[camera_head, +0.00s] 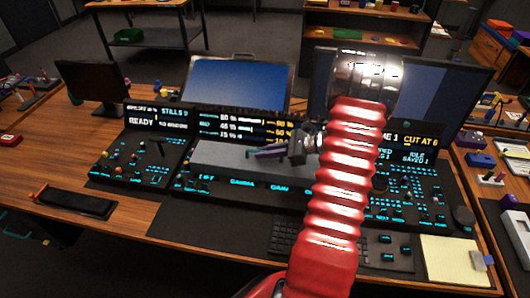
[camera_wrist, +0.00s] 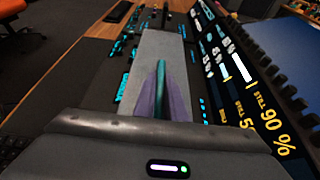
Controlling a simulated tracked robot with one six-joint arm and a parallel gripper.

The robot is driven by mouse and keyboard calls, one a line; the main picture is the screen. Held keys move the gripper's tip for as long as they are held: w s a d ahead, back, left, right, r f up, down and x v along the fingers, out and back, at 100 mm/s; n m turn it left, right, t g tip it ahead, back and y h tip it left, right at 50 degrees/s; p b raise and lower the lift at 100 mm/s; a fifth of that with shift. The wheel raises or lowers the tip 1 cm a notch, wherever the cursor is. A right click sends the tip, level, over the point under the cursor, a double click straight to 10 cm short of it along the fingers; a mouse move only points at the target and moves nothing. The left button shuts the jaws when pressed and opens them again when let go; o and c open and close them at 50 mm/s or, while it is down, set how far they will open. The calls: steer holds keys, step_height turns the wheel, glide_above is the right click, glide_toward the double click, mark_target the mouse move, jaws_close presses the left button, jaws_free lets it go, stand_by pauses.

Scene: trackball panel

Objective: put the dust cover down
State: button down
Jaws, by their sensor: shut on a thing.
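The dust cover (camera_head: 222,157) is a long, flat grey slab over the middle section of the black control panel (camera_head: 235,184). It also shows in the wrist view (camera_wrist: 158,47), running away beneath my gripper. My gripper (camera_head: 256,154) reaches over the cover from the right. In the wrist view the purple fingers of my gripper (camera_wrist: 162,85) are shut on a teal strip on the cover, apparently its handle. The cover looks level. I cannot tell whether its underside touches the panel. The trackballs under it are hidden, and my red arm hides part of the panel's right.
Lit screens stand close behind the cover, and a blue monitor (camera_head: 238,84) rises behind them. A keyboard (camera_head: 288,236) lies in front. Bare wood is free at front left.

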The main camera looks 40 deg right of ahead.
steer(key=c, duration=1.8)
jaws_free()
steer(key=shift+f, duration=0.1)
steer(key=v, duration=1.2)
steer(key=shift+a, duration=0.1)
